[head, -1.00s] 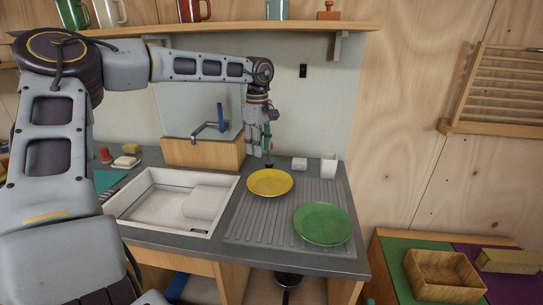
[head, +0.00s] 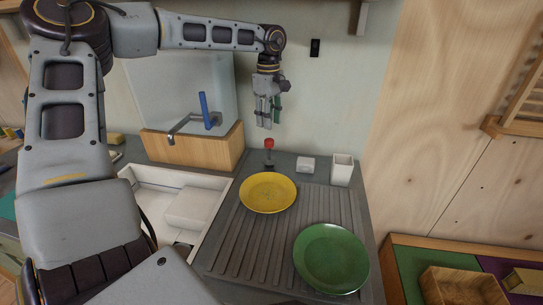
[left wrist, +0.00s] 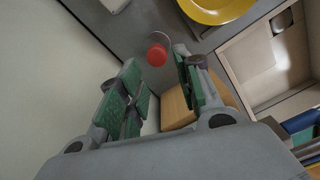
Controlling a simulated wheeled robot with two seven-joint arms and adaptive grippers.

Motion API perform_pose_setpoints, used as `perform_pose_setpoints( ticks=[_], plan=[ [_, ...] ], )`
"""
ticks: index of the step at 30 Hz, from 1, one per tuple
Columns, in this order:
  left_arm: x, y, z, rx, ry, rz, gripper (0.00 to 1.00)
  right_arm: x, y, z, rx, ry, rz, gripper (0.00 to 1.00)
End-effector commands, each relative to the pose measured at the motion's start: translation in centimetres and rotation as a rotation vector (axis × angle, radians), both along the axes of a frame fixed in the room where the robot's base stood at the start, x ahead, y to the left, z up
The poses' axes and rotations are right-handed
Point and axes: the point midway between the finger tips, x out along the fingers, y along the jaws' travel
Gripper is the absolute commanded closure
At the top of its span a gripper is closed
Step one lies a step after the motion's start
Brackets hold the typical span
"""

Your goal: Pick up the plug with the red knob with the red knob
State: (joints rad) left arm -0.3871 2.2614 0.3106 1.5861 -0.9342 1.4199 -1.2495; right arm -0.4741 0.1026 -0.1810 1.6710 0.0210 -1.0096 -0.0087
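The plug with the red knob (head: 269,145) stands on the grey counter behind the yellow plate; its red knob is on top, over a dark base. In the left wrist view the red knob (left wrist: 157,55) shows just beyond and between the fingertips. My left gripper (head: 268,124) points down above the plug, a little clear of it. Its green-padded fingers (left wrist: 162,68) are apart with nothing between them. My right gripper is not in view.
A yellow plate (head: 268,192) and a green plate (head: 331,258) lie on the ribbed drainer. A white cup (head: 342,169) and a small white block (head: 305,164) stand right of the plug. The wooden tap box (head: 196,148) and white sink (head: 152,200) are to the left.

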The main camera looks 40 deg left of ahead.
Motion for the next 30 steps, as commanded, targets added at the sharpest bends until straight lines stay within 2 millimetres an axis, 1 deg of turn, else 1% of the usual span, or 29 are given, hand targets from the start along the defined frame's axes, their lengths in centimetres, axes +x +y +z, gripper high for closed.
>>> perform_pose_setpoints(
  ticks=[15,19,23,30],
  plan=[
    [0.0,0.0,0.0,0.0,0.0,0.0,0.66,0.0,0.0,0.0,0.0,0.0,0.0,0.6],
    [0.0,0.0,-0.3,0.0,0.001,0.0,0.66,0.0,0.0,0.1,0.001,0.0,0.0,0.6],
    [0.0,0.0,-1.3,0.0,0.002,0.0,0.66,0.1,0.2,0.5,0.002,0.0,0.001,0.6],
    [-0.1,0.0,-4.4,0.0,0.003,0.0,0.66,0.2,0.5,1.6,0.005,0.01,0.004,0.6]
  ],
)
